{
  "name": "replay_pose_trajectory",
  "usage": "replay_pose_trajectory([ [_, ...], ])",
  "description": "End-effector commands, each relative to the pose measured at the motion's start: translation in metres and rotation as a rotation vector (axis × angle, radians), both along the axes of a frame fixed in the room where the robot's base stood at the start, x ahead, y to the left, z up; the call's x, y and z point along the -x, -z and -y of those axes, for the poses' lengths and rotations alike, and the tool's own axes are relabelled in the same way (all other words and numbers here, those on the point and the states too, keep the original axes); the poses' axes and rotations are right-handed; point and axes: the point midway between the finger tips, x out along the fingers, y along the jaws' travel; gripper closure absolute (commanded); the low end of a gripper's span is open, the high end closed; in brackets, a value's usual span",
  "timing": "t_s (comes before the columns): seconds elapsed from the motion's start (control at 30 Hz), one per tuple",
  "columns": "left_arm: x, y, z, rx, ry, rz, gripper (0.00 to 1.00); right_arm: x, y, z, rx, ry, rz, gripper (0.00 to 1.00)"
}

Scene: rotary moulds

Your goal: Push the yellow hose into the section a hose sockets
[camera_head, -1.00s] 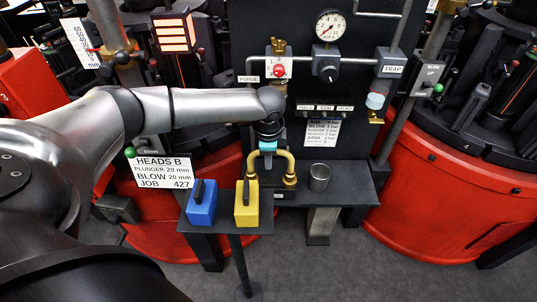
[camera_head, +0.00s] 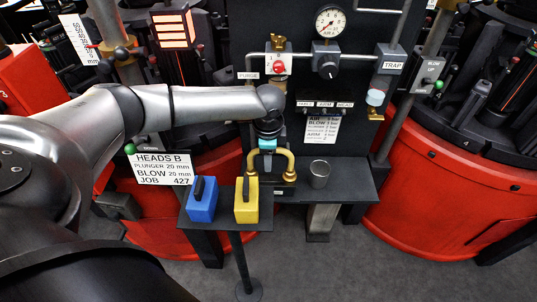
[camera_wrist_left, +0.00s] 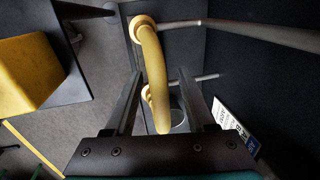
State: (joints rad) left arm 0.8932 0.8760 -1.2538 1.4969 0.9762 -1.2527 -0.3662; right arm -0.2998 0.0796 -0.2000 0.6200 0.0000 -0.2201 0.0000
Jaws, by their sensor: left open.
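The yellow hose (camera_head: 289,162) is a bent, U-shaped tube in front of the dark panel, above the small shelf. In the left wrist view the hose (camera_wrist_left: 155,70) runs between my fingers, with a round collar at its upper end and another lower down. My left gripper (camera_head: 267,150) is above the hose in the head view, and the wrist partly covers it. In the wrist view the left gripper (camera_wrist_left: 160,78) is open, one finger on each side of the hose. I cannot tell whether the fingers touch it. The section A sockets cannot be made out. My right gripper is not in view.
A blue block (camera_head: 202,203) and a yellow block (camera_head: 246,214), both with black handles, stand on a small stand (camera_head: 222,224). A metal cup (camera_head: 319,174) is on the shelf (camera_head: 345,185). A gauge (camera_head: 330,21) and pipes are above. Red machines flank the panel.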

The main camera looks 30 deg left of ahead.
Motion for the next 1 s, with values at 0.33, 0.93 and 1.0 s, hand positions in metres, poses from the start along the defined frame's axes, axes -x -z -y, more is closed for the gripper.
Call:
replay_pose_trajectory([
  [0.33, 0.009, -0.067, 0.007, 0.003, 0.001, 0.005, 0.45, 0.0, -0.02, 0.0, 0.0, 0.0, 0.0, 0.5],
  [0.93, 0.024, -0.149, 0.015, 0.001, 0.0, 0.004, 0.45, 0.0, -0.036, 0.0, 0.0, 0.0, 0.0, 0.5],
  [1.0, 0.024, -0.149, 0.015, 0.001, 0.0, 0.004, 0.45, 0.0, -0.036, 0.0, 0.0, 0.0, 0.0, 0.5],
])
